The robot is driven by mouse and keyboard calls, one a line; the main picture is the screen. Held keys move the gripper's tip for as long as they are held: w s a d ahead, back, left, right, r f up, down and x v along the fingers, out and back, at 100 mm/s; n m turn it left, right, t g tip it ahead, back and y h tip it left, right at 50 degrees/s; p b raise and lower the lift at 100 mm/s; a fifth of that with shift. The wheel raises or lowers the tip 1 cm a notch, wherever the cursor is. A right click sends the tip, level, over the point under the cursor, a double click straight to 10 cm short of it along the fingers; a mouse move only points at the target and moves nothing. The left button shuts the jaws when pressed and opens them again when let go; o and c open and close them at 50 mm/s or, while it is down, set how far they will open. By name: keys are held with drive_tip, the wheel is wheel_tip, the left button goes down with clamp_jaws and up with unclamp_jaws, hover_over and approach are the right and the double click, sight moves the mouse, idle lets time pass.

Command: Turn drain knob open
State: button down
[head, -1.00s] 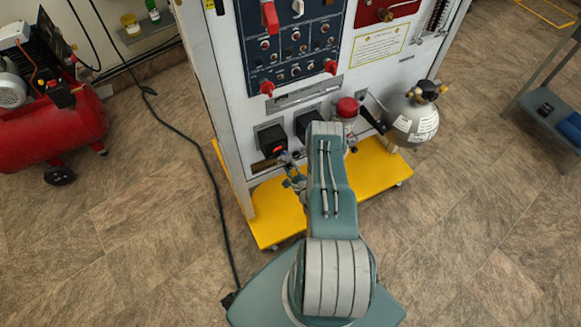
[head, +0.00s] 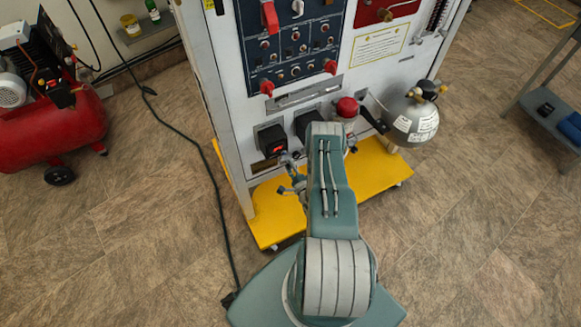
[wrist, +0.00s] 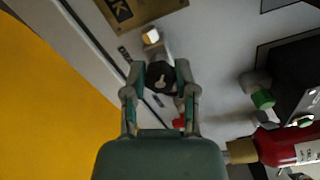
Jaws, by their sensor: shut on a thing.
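The black round drain knob (wrist: 162,77) with a pale pointer mark shows in the wrist view, on the light panel. My gripper (wrist: 161,68) has one finger on each side of it and is shut on it. In the head view my gripper (head: 290,180) is partly hidden by my own arm, low at the front of the trainer cabinet (head: 228,130). The knob cannot be made out there.
In the wrist view, a red bottle (wrist: 285,145) and a green fitting (wrist: 262,98) lie to the right. The cabinet's yellow base (head: 272,215) spreads below my gripper. A grey tank (head: 412,120) stands right. A red compressor (head: 50,125) stands left.

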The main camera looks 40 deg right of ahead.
drive_tip(key=shift+a+f, duration=0.15)
drive_tip(key=shift+a, duration=0.05)
drive_tip(key=shift+c, duration=2)
unclamp_jaws()
drive_tip(key=shift+d, duration=0.1)
drive_tip(key=v, duration=1.2)
